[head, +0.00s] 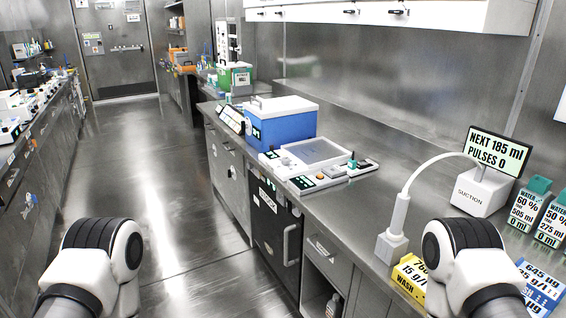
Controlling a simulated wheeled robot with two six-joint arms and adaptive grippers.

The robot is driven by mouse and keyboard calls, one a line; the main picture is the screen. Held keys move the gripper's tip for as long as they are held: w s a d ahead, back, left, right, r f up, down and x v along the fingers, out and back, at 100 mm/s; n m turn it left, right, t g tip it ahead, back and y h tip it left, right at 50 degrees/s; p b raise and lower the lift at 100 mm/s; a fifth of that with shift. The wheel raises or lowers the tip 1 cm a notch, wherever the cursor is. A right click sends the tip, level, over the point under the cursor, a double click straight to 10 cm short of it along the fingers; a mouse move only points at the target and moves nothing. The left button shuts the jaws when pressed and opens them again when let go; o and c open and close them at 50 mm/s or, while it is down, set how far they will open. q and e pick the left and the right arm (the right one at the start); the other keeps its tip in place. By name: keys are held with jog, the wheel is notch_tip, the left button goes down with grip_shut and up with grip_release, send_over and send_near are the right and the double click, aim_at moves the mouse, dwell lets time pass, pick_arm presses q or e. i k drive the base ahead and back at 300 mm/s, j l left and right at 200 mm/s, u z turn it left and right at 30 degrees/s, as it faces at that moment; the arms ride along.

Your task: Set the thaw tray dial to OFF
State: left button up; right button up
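A low white device with a pale flat top panel (318,151) sits on the right-hand steel counter, in front of a blue box; it looks like the thaw tray. Its front edge carries small dark displays and controls (303,182). A small module with a green-topped knob (352,161) stands at its right side. Which control is the dial, and where it points, is too small to tell. Only links of my two arms show, at the bottom left and bottom right. Neither gripper is in view.
A blue box with a white lid (285,124) stands behind the device. A white suction unit (482,190) with a display and curved tube stands nearer on the counter (362,205), by labelled bottles (526,205) and a yellow wash box (411,274). The aisle floor (160,190) is clear.

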aim_at(285, 161)
jog(key=i+j+z, duration=0.2)
jog(key=z, duration=0.3)
jog(key=i+j+z, duration=0.15)
jog(key=z, duration=0.35)
jog(key=j+z, duration=0.45)
jog(key=i+l, duration=0.05)
